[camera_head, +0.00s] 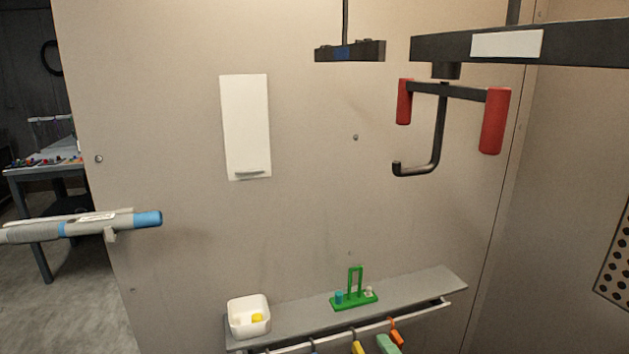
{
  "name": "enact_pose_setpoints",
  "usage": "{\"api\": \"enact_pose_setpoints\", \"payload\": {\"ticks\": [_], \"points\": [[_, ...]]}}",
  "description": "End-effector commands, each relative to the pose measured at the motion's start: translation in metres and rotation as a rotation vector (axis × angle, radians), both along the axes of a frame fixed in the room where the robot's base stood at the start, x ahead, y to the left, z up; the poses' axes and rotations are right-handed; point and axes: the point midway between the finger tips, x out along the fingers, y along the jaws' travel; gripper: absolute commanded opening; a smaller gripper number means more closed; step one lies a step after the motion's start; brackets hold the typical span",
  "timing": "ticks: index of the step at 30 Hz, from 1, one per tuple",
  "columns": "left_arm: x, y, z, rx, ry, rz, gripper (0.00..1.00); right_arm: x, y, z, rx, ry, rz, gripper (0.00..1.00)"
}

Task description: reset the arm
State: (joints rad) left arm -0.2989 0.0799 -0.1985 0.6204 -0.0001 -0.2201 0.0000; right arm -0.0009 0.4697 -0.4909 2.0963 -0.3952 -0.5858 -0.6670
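Neither of my grippers can be made out in the head view. A grey and white elongated body (80,227) with a blue band and a blue rounded tip juts in from the left edge, roughly level. It has a small stub below it near the tip. I cannot tell whether it is part of my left arm or a separate tool. No gripper fingers show on it. Nothing of my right arm shows.
A black hook with two red handles (438,125) hangs from a dark overhead beam (590,44). A grey shelf (415,290) carries a white bin (248,328) and a green rack (355,300); coloured items hang below. A cluttered table (40,165) stands far left.

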Motion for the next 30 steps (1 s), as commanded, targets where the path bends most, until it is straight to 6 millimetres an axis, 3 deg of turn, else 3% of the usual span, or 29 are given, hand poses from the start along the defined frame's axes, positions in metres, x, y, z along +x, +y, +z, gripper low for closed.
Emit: {"api": "enact_pose_setpoints", "payload": {"ticks": [1, 3, 7, 12, 21, 23, 30], "points": [[0.000, -0.002, 0.000, -0.003, 0.001, 0.000, 0.40, -0.025, -0.015, -0.028, 0.170, 0.164, -0.121, 0.48], [0.000, -0.004, 0.000, -0.005, 0.000, -0.001, 0.40, -0.058, -0.036, -0.061, 0.364, 0.363, -0.288, 0.48], [-0.001, -0.004, 0.000, -0.005, 0.001, -0.002, 0.40, -0.118, -0.056, -0.104, 0.592, 0.619, -0.521, 0.48], [-0.002, -0.004, 0.000, -0.004, 0.002, -0.003, 0.40, -0.179, -0.067, -0.133, 0.757, 0.824, -0.731, 0.48], [-0.002, -0.003, 0.000, -0.003, 0.002, -0.002, 0.40, -0.267, -0.072, -0.154, 0.924, 1.065, -1.016, 0.48], [-0.002, -0.002, 0.000, -0.003, 0.002, -0.002, 0.40, -0.283, -0.072, -0.156, 0.947, 1.105, -1.069, 0.48], [-0.002, 0.000, 0.000, 0.001, 0.002, -0.001, 0.40, -0.269, -0.070, -0.217, 0.927, 1.125, -1.079, 0.48]]}}
